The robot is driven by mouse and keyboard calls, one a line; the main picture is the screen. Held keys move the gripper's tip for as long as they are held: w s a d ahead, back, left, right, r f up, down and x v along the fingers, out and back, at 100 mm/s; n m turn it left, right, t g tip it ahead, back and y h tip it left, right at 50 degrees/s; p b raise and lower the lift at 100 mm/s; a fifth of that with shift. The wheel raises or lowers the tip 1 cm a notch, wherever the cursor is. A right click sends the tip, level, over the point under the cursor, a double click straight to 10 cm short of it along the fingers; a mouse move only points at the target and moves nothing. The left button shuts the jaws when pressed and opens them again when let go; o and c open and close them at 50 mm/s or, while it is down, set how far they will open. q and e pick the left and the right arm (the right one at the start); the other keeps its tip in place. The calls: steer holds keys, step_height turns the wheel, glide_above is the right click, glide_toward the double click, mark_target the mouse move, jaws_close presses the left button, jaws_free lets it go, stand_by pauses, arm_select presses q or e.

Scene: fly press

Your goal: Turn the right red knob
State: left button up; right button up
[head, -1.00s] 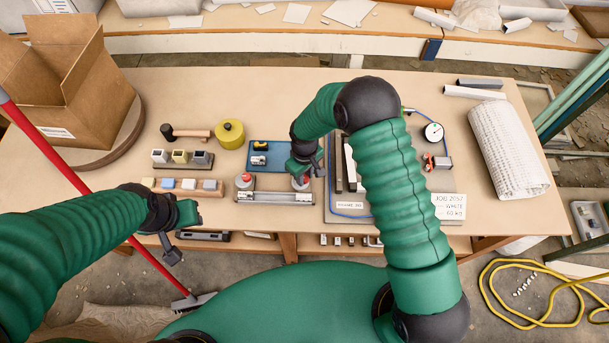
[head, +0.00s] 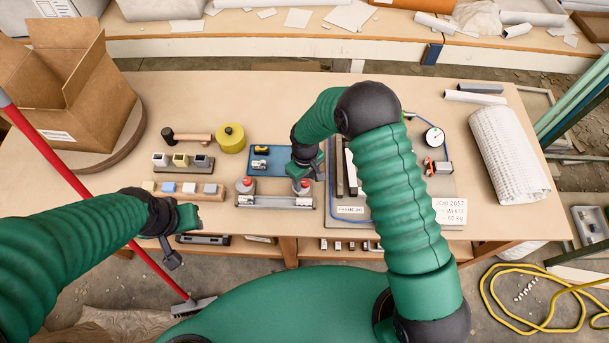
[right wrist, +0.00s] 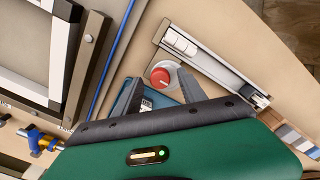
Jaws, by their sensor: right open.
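The right red knob (head: 302,186) stands on a light mount at the right end of a low metal fixture. It also shows in the right wrist view (right wrist: 160,77), as a round red top with a pale mark. My right gripper (right wrist: 156,88) is open and empty, its two dark fingers either side of the knob's near side. I cannot tell whether they touch it. In the head view my right gripper (head: 310,170) is just behind the knob. Another red knob (head: 245,184) stands at the fixture's left end. My left gripper (head: 184,232) is over the table's front edge, its jaws unclear.
A blue tray (head: 270,168) lies behind the fixture. A board with a gauge (head: 434,138) and blue hose is to the right. A yellow round tin (head: 231,138), mallet (head: 190,138) and small blocks (head: 182,187) are left. A cardboard box (head: 62,85) stands far left.

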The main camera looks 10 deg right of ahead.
mark_target(305, 181)
step_height(305, 181, up, 17)
steer(key=b, duration=0.1)
steer(key=shift+f, duration=0.1)
stand_by(0.3)
